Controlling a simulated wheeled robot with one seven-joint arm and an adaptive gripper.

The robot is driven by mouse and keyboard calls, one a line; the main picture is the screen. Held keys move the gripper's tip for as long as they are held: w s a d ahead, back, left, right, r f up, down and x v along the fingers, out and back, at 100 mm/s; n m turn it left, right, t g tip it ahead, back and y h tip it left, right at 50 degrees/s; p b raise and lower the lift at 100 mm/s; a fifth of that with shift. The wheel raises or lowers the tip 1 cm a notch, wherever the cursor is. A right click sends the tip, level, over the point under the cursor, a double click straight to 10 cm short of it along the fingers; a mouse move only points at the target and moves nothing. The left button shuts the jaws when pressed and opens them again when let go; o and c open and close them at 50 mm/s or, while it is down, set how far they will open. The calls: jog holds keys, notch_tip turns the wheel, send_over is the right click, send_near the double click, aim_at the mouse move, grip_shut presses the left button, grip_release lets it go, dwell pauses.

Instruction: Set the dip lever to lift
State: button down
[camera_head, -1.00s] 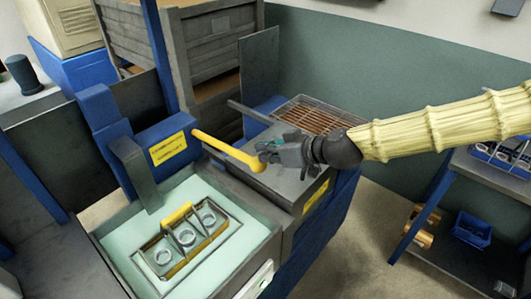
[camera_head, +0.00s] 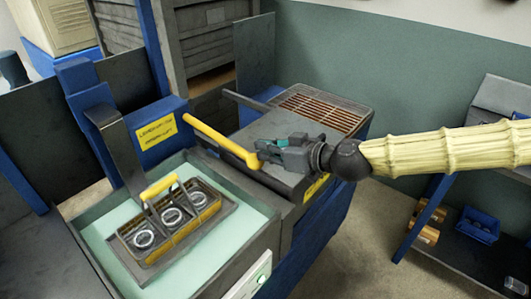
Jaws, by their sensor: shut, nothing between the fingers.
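The dip lever (camera_head: 220,139) is a yellow bar with a rounded knob at its right end, beside the blue housing (camera_head: 158,133). It slopes down to the right. My gripper (camera_head: 262,150) is shut and empty, its fingertips at the knob end; I cannot tell whether they touch it. A wire basket (camera_head: 178,238) with a yellow handle (camera_head: 160,187) holds three rings. It sits on a dark plate over the pale green bath (camera_head: 105,227), its sides showing above the liquid. A dark bracket (camera_head: 122,150) runs from the blue column down to the basket.
A grey worktop with a brown grate (camera_head: 318,108) lies behind my gripper. A dark upright panel (camera_head: 254,70) and stacked grey crates (camera_head: 208,45) stand at the back. A shelf rack (camera_head: 475,250) stands at the right, with open floor before it.

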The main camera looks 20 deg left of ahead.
jog(key=shift+d+f+b, duration=0.15)
jog(key=shift+f+b, duration=2.05)
jog(key=shift+f, duration=0.6)
jog(key=shift+r, duration=0.1)
